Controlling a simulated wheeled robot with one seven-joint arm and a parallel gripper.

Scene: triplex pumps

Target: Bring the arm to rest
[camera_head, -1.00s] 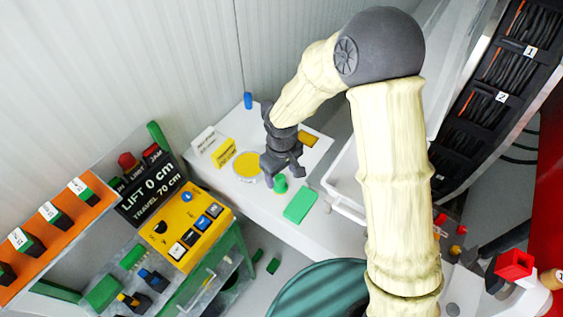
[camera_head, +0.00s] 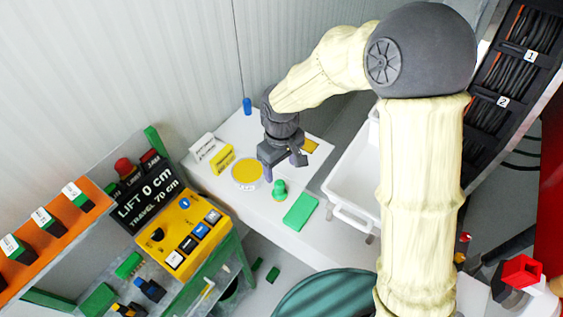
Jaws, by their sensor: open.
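My gripper (camera_head: 287,169) is dark grey, points down and is open and empty. It hangs above the white table, between a round yellow disc (camera_head: 247,171) and a small green knobbed piece (camera_head: 280,191). I cannot tell how high its fingertips are above the tabletop. My cream-sleeved arm rises at the right of the view, bends at a large dark grey elbow and comes down leftward to the gripper.
The white table (camera_head: 255,205) also bears a flat green block (camera_head: 300,212), yellow and white signs (camera_head: 222,158) and a blue piece (camera_head: 247,106). A white bin (camera_head: 349,215) stands right of it. A yellow control panel (camera_head: 186,232) and orange shelf (camera_head: 45,235) stand left.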

